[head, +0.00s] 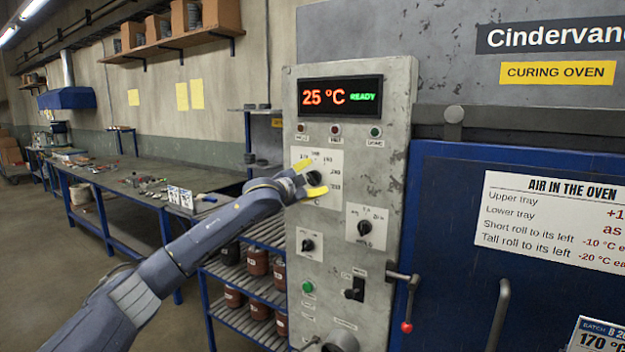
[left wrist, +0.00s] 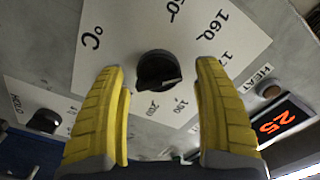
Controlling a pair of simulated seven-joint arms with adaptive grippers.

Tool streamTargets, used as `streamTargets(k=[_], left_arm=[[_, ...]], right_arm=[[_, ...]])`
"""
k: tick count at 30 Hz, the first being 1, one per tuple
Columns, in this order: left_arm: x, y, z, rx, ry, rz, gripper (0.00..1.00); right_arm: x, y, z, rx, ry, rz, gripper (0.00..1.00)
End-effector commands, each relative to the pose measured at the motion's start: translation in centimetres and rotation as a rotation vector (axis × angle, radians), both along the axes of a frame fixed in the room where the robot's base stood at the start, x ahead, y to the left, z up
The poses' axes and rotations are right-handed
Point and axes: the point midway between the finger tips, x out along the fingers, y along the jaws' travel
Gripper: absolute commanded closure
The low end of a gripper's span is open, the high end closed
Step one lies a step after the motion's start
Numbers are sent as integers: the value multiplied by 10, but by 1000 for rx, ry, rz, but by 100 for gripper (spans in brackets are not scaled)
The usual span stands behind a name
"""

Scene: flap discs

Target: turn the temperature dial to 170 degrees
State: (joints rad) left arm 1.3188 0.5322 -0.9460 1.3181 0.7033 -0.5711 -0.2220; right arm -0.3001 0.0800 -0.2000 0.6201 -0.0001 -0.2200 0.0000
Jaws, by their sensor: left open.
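The temperature dial is a round black knob (left wrist: 158,70) on a white plate, seen in the left wrist view; the plate carries °C, 160 and other numbers, some cut off or covered. In the head view the dial (head: 313,179) is partly covered by my gripper. My left gripper (head: 311,179) is open, its yellow fingers on either side of the dial. In the left wrist view the gripper (left wrist: 160,66) shows a gap between each finger and the knob. I cannot tell its pointer's exact reading. The display (head: 340,96) reads 25 °C, READY. My right gripper is out of view.
Below are a smaller dial (head: 308,245), another at right (head: 364,227), a black switch (head: 354,289) and a green button (head: 308,287). A red-tipped lever (head: 406,326) sticks out beside the blue oven door (head: 440,200). A shelf with cans (head: 257,262) stands left of the panel.

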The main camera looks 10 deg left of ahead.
Motion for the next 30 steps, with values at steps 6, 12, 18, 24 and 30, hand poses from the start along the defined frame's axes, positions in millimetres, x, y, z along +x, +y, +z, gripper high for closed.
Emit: streamTargets(k=[6, 12, 18, 24, 30], left_arm=[[-1, 1, -1, 1, 2, 1, 32], [-16, 6, -2, 3, 1, 0, 32], [-45, 17, -2, 1, 1, 0, 32], [-74, 28, -2, 3, 1, 1, 32], [-97, 35, -1, 1, 0, -1, 32]], right_arm=[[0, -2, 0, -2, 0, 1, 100], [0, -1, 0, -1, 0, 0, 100], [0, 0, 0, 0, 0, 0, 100], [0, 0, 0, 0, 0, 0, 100], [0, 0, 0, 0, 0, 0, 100]])
